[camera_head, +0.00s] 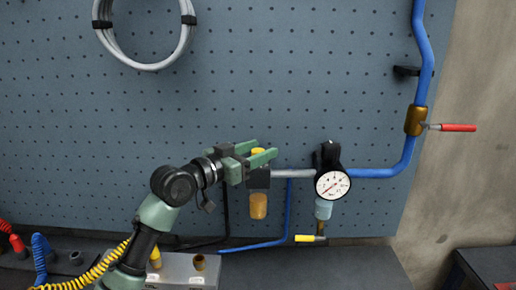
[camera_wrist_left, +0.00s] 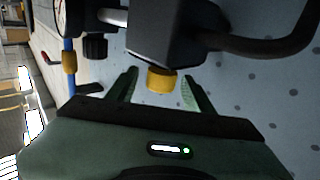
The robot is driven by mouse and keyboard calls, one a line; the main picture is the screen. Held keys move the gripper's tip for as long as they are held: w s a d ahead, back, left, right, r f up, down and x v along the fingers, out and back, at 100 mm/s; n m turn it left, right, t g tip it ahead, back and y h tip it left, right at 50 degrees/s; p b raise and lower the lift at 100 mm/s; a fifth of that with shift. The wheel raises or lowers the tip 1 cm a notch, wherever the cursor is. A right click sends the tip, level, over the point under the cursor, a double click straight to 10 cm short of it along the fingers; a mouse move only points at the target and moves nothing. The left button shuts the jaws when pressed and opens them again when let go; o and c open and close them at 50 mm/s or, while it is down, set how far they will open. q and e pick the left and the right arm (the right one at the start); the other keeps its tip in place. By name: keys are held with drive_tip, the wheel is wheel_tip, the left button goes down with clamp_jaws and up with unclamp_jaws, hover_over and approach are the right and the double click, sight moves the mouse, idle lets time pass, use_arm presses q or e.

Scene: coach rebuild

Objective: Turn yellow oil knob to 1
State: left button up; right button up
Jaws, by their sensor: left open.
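The yellow oil knob (camera_head: 258,151) sits on top of a dark lubricator block on the pegboard, above an amber bowl (camera_head: 258,206). My left gripper (camera_head: 266,148) is open at the knob, its green fingers partly covering it. In the left wrist view the yellow knob (camera_wrist_left: 160,81) lies between the two open fingertips (camera_wrist_left: 160,75), with a visible gap on each side. No number marking can be read on the knob. My right gripper is not in view.
A round gauge (camera_head: 332,185) on a black regulator is to the right, above a yellow-handled valve (camera_head: 305,238). A blue pipe (camera_head: 408,150) carries a red-handled valve (camera_head: 457,128). A grey hose coil (camera_head: 148,65) hangs above. Below are a dark bench and a metal block (camera_head: 185,270).

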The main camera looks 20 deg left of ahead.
use_arm(q)
drive_tip(key=shift+c, duration=0.3)
clamp_jaws()
drive_tip(key=n+y+p, duration=0.1)
drive_tip(key=t+y+p, duration=0.1)
drive_tip(key=p, duration=0.1)
drive_tip(key=n+y+p, duration=0.1)
drive_tip(key=shift+d+r+n+t+y+p, duration=0.1)
drive_tip(key=shift+r+n+t+y+p, duration=0.2)
drive_tip(key=shift+y+p, duration=0.1)
drive_tip(key=shift+n+y+p, duration=0.3)
drive_tip(key=shift+y, duration=0.2)
drive_tip(key=y, duration=0.1)
drive_tip(key=n+y, duration=0.1)
drive_tip(key=n+y+p, duration=0.1)
drive_tip(key=shift+f+t, duration=0.25)
drive_tip(key=shift+t, duration=0.05)
drive_tip(key=shift+n+y+b, duration=0.35)
drive_tip(key=shift+n+y, duration=0.75)
drive_tip(key=shift+y, duration=0.7)
drive_tip(key=shift+n+y, duration=0.3)
drive_tip(key=shift+y, duration=0.1)
drive_tip(key=shift+o, duration=0.3)
unclamp_jaws()
